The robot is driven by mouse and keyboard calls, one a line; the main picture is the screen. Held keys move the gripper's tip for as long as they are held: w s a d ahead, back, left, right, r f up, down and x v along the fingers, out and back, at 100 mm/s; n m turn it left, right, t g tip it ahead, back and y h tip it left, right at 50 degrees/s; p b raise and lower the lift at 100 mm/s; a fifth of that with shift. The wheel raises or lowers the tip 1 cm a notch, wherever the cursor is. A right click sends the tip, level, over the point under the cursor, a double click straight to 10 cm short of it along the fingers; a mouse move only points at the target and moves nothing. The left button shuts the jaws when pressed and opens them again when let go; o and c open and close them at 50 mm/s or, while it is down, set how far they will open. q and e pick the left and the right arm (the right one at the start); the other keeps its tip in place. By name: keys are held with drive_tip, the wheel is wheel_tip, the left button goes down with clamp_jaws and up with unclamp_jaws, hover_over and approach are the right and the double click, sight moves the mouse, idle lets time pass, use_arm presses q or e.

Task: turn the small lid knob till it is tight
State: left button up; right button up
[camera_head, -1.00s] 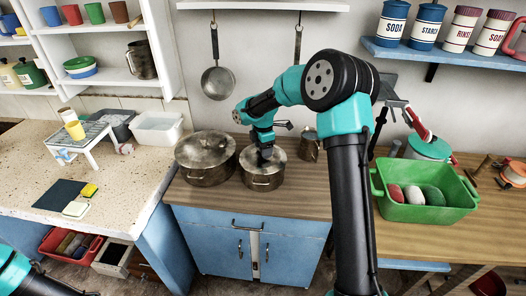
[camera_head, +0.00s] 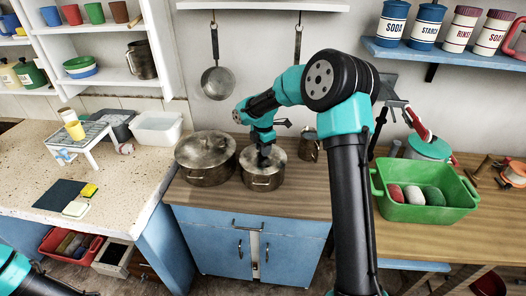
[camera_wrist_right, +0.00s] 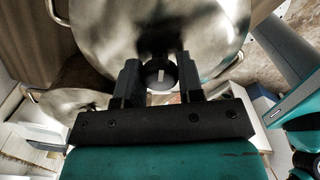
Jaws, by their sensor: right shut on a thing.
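The smaller steel pot (camera_head: 262,181) stands on the wooden counter with its lid on, and its lid (camera_wrist_right: 215,35) fills the upper part of the right wrist view. The small black lid knob (camera_wrist_right: 160,74) has a pale mark on its face. My right gripper (camera_wrist_right: 158,75) is shut on the knob, a finger on each side of it. In the head view my right gripper (camera_head: 264,160) comes down onto the lid and hides the knob. Part of my left arm shows at the lower left; its gripper is not in view.
A larger lidded pot (camera_head: 206,160) stands close on the left of the smaller one. A metal mug (camera_head: 309,148) stands to its right. A green bin (camera_head: 425,200) with several coloured items is farther right. The front of the wooden counter (camera_head: 240,203) is clear.

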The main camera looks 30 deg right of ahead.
drive_tip(key=m, duration=0.7)
drive_tip(key=shift+m, duration=0.4)
drive_tip(key=m, duration=0.8)
drive_tip(key=o, duration=0.8)
drive_tip(key=shift+c, duration=0.2)
